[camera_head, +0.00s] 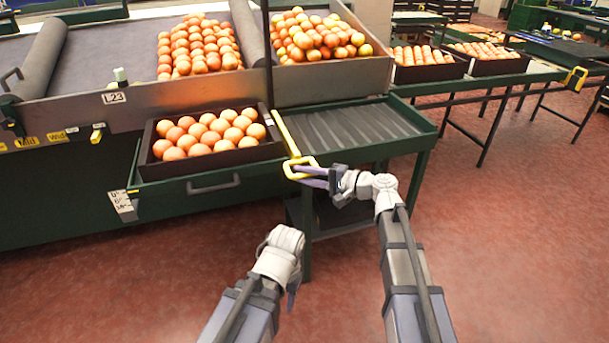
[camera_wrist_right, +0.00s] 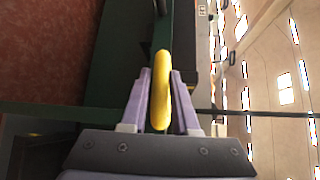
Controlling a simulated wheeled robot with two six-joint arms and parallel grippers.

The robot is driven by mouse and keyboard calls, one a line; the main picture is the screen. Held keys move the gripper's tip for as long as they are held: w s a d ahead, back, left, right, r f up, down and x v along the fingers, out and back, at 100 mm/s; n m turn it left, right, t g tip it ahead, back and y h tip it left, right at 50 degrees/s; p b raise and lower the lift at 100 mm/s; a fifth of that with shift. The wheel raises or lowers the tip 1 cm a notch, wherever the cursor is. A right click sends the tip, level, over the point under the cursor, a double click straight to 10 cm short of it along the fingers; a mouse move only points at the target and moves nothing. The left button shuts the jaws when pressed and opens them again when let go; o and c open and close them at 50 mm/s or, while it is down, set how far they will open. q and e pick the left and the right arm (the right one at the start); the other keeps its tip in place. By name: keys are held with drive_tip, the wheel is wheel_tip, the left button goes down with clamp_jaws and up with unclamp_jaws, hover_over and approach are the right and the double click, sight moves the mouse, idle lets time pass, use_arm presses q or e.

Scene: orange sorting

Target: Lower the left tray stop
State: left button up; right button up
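The left tray stop shows as a yellow bar (camera_head: 287,134) between the filled crate and the empty ribbed tray surface, with a yellow loop handle (camera_head: 289,172) at its front end. The bar stands raised along the tray's left side. My right gripper (camera_head: 304,175) is at the handle. In the right wrist view the yellow handle (camera_wrist_right: 162,92) sits between the two fingers, which close in on both its sides. My left gripper (camera_head: 291,298) hangs low in front of the table, away from the stop, mostly hidden behind its own wrist.
A dark crate of oranges (camera_head: 270,147) stands left of the stop. The ribbed tray surface (camera_head: 345,127) to the right is empty. A second yellow handle (camera_head: 576,77) is on the far right table. Red floor in front is clear.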

clamp_jaws()
idle(1.0)
